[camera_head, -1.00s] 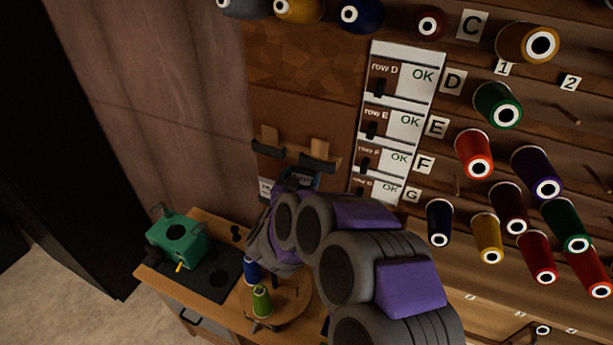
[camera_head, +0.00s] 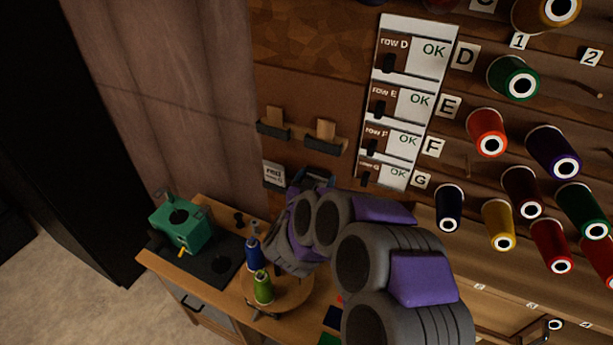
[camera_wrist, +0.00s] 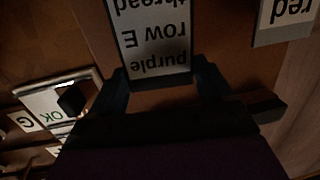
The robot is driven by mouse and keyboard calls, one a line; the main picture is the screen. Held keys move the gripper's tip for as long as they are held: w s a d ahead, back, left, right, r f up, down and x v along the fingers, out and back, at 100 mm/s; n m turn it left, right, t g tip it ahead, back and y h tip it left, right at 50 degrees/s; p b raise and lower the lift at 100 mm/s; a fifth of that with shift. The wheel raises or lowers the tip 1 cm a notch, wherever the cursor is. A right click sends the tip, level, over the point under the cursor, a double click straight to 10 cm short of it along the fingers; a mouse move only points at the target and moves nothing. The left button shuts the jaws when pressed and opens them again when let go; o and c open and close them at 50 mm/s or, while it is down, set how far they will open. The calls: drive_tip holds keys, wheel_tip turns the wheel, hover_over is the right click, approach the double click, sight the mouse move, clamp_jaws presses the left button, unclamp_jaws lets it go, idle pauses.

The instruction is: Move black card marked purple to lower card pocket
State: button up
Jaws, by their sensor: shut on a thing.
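My gripper (camera_wrist: 162,85) is shut on a card (camera_wrist: 150,40) in the wrist view. The card has a white face and reads "purple row E thread", upside down there. One dark finger is at each side of its near end. In the head view my gripper (camera_head: 316,182) is small and mostly hidden behind my arm, just below two dark wall pockets. The left pocket (camera_head: 273,130) and right pocket (camera_head: 320,143) each have a tan piece standing up behind them. I cannot tell which is the lower card pocket.
A white card reading "red" (camera_wrist: 285,18) is on the wall beside the held card; it also shows in the head view (camera_head: 274,174). A white row panel (camera_head: 405,105) and thread spools are right. Below are a bench with a green machine (camera_head: 181,225) and a green spool (camera_head: 263,288).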

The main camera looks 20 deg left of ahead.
drive_tip(key=d, duration=0.1)
drive_tip(key=d+f, duration=0.1)
drive_tip(key=d, duration=0.1)
drive_tip(key=shift+w, duration=0.15)
drive_tip(key=shift+a+f, duration=0.2)
drive_tip(key=shift+a, duration=0.2)
drive_tip(key=a, duration=0.2)
drive_tip(key=shift+a+f, duration=0.2)
drive_tip(key=shift+a, duration=0.1)
drive_tip(key=shift+c, duration=0.3)
drive_tip(key=shift+w+d+r, duration=0.1)
drive_tip(key=shift+d+r, duration=0.05)
drive_tip(key=shift+d, duration=0.5)
drive_tip(key=shift+d+r, duration=0.1)
drive_tip(key=shift+d, duration=0.55)
drive_tip(key=shift+a+f, duration=0.15)
drive_tip(key=shift+a, duration=0.35)
drive_tip(key=shift+d+f, duration=0.2)
drive_tip(key=shift+d, duration=0.15)
drive_tip(key=o, duration=1)
drive_tip(key=shift+a, duration=0.2)
drive_tip(key=s, duration=0.5)
drive_tip(key=s+r, duration=0.1)
drive_tip(key=s, duration=1.1)
drive_tip(key=shift+s+d+r, duration=0.1)
drive_tip(key=shift+d+r, duration=0.15)
drive_tip(key=shift+d, duration=0.05)
